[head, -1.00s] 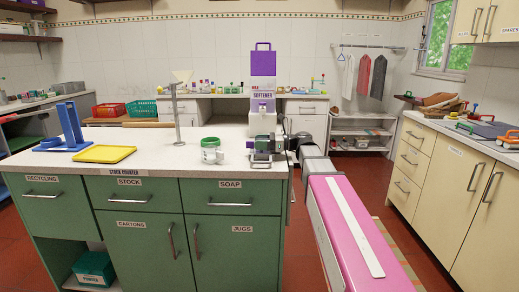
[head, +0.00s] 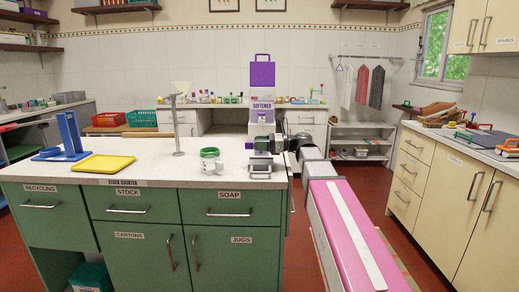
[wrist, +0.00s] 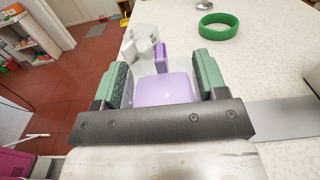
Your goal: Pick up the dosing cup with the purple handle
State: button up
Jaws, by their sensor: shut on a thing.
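The dosing cup with the purple handle (wrist: 165,88) shows in the wrist view. In the head view my gripper (head: 262,167) is at the right end of the counter, and the held cup is mostly hidden there. I cannot tell if the cup touches the counter.
A green ring-like cup rim (head: 210,158) stands close on the left, also in the wrist view (wrist: 218,24). The softener dispenser (head: 262,110) is behind. A yellow tray (head: 102,165), blue stand (head: 70,140) and metal post (head: 178,125) stand further left on the counter (head: 150,165).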

jog(key=s+a+r, duration=0.4)
jog(key=a+r, duration=0.3)
jog(key=a, duration=0.3)
jog(key=shift+a, duration=0.4)
jog(key=shift+s, duration=0.15)
